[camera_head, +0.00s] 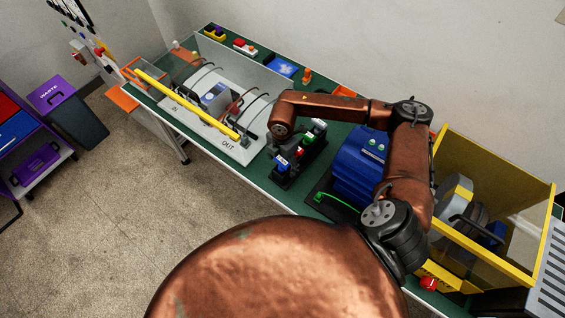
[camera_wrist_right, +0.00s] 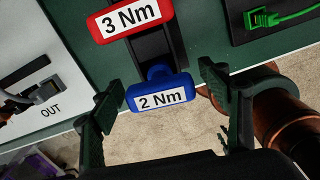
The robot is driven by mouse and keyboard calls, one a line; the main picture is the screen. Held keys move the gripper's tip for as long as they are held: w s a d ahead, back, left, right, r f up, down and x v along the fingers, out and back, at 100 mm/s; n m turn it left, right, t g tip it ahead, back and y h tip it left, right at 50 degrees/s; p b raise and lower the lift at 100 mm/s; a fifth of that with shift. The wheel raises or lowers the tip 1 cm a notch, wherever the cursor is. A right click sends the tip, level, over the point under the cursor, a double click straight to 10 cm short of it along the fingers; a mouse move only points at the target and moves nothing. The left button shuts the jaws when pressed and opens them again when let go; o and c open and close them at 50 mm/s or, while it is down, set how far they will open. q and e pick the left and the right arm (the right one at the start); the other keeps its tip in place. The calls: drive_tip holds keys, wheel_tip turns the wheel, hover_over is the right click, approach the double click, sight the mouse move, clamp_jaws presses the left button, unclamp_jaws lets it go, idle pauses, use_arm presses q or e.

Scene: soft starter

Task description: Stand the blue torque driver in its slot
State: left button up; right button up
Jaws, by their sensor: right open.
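The blue torque driver (camera_wrist_right: 158,97), labelled 2 Nm, is at the front end of a black rack (camera_wrist_right: 160,45). It also shows in the head view (camera_head: 283,162). Its handle is up and its lower part is hidden, so I cannot tell how deep it sits in a slot. My right gripper (camera_wrist_right: 165,100) is open, with one finger on each side of the blue handle and gaps on both sides. A red driver (camera_wrist_right: 130,18), labelled 3 Nm, is behind it in the rack. My left gripper is not in view.
A green-handled driver (camera_head: 308,136) is farther back in the rack. A white panel with cables (camera_head: 205,125) lies left of the rack, and a blue motor-like unit (camera_head: 360,165) stands right. A yellow-framed enclosure (camera_head: 495,240) is at the far right. The table's front edge is close.

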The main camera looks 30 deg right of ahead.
wheel_tip(320, 180, up, 12)
idle(0.4)
